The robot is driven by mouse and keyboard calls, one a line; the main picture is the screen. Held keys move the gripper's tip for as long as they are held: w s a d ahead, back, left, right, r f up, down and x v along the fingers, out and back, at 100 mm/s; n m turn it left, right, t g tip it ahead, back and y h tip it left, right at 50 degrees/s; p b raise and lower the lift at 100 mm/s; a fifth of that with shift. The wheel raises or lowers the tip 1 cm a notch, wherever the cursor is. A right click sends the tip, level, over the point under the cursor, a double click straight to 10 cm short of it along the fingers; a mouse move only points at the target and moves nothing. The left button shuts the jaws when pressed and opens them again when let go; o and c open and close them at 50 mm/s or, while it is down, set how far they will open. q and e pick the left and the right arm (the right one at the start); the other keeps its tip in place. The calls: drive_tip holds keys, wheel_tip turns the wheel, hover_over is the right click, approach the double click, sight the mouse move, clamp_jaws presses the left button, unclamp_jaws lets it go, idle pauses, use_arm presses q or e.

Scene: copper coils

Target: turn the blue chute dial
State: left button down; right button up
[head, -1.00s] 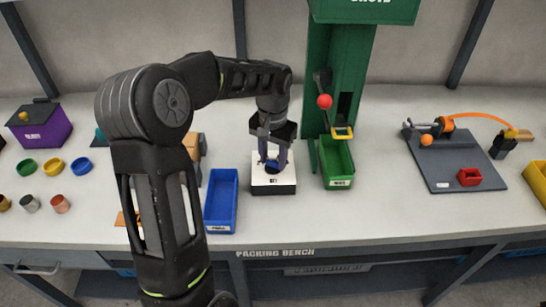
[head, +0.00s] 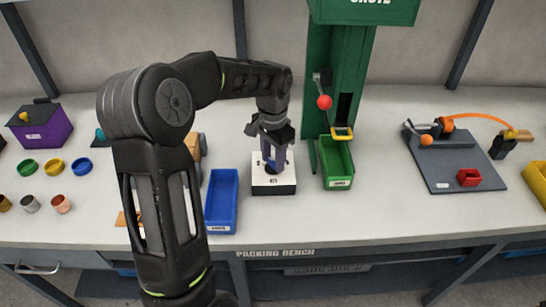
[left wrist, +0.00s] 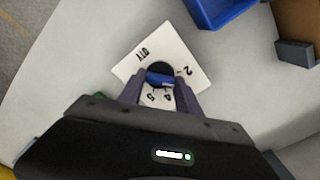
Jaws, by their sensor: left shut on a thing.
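The blue dial (left wrist: 159,80) sits on a white-topped box (head: 284,184) with a black base, on the bench in front of the green chute (head: 319,110). The box's top (left wrist: 190,55) carries the letters QTY and numbers around the dial. My left gripper (head: 272,163) reaches down from above and is shut on the dial, which its fingers partly hide in the head view. In the left wrist view the fingers (left wrist: 160,88) stand on either side of the dial. My right gripper is not in view.
A blue bin (head: 221,200) stands just left of the dial box, and a green bin (head: 337,165) stands to its right. A red-knobbed lever (head: 324,101) is on the chute. A grey board (head: 455,170) lies farther right.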

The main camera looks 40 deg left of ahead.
sight(273, 161)
use_arm(q)
drive_tip(key=shift+m, duration=1.7)
drive_tip(key=c, duration=0.8)
unclamp_jaws()
drive_tip(key=shift+c, duration=0.2)
drive_tip(key=shift+r+b, duration=0.3)
drive_tip(key=shift+r, duration=3.65)
